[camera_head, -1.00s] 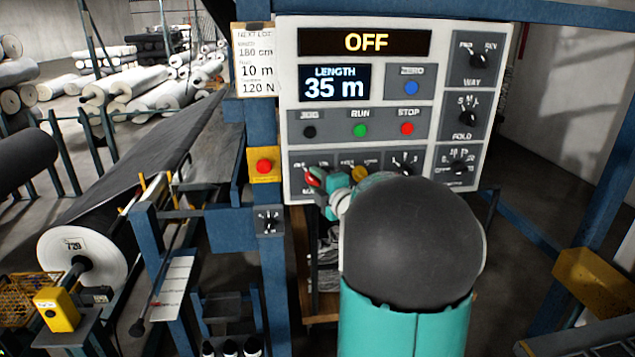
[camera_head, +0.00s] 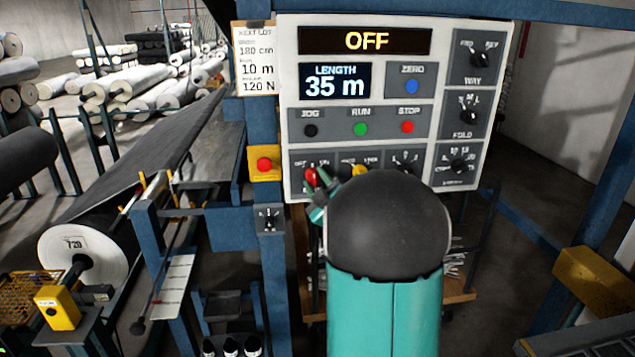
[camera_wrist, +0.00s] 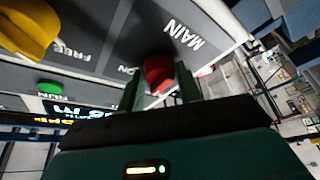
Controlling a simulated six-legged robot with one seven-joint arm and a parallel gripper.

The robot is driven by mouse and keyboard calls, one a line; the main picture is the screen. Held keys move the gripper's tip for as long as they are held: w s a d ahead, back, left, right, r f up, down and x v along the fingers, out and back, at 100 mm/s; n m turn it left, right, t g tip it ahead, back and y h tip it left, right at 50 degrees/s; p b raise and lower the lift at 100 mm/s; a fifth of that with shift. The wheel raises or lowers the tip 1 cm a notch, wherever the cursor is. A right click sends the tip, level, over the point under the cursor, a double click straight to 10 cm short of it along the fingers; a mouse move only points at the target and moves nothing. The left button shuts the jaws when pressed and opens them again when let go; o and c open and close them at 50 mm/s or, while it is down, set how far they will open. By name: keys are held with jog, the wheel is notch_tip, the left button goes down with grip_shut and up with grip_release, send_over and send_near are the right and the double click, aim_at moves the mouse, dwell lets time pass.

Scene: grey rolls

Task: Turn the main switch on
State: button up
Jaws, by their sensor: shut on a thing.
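The control panel (camera_head: 290,70) stands ahead, with its top display (camera_head: 365,41) reading OFF. The main switch is a red knob (camera_head: 311,177) at the panel's lower left, partly hidden by my gripper and arm. In the wrist view the red knob (camera_wrist: 158,72) sits beside the MAIN label, between my two fingers. My gripper (camera_wrist: 160,88) is shut on the red knob. It also shows in the head view (camera_head: 322,184), tilted against the lower left of the panel. The knob's exact pointer position is hard to read.
A yellow knob (camera_wrist: 28,28) is close beside the red one. Green RUN (camera_head: 361,129) and red STOP (camera_head: 407,127) buttons are above. A red stop button on a yellow box (camera_head: 264,165) is on the blue post at left.

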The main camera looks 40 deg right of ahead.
jog(key=m+h, duration=0.1)
jog(key=m, duration=0.2)
jog(key=m+h, duration=0.2)
jog(key=m, duration=0.1)
jog(key=shift+w+a+f, duration=0.1)
jog(key=shift+a+f, duration=0.1)
jog(key=m+h, duration=0.1)
jog(key=m, duration=0.2)
jog(key=m+g+h, duration=0.1)
jog(key=m+h, duration=0.1)
jog(key=m, duration=0.2)
jog(key=shift+w+a, duration=0.1)
jog(key=shift+m+h, duration=0.3)
jog(key=shift+h, duration=0.1)
jog(key=o, duration=1)
jog(key=v, duration=1.3)
jog(key=shift+s+a+r, duration=0.15)
jog(key=shift+s+a, duration=0.2)
jog(key=shift+s, duration=0.05)
jog(key=shift+g, duration=0.3)
